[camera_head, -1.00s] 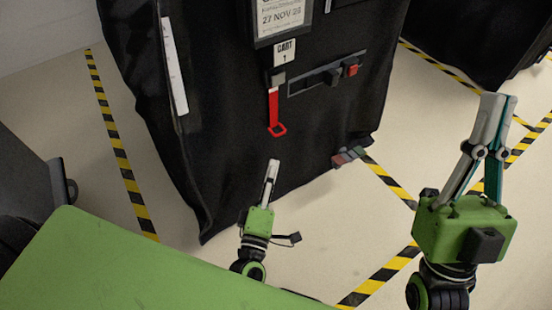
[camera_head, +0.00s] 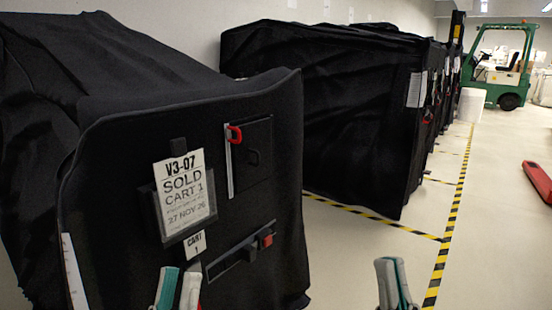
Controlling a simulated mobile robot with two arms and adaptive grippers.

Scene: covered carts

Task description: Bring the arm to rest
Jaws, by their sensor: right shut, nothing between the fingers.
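Only the upper fingers of my grippers show at the bottom edge of the head view. My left gripper (camera_head: 179,285) is in front of the lower face of the black covered cart (camera_head: 120,160). Its teal and pale grey fingertips stand apart with a narrow gap and nothing seen between them. A bit of red, likely the hanging strap, shows beside it at the bottom edge. My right gripper (camera_head: 393,284) is right of that cart, over the pale floor. Its fingers are together and hold nothing. Both gripper bodies and wrists are out of view.
More covered carts (camera_head: 335,110) stand behind. Striped tape (camera_head: 445,243) marks the floor. A green forklift (camera_head: 505,70) and a red object (camera_head: 537,182) are at right. The right floor is mostly clear.

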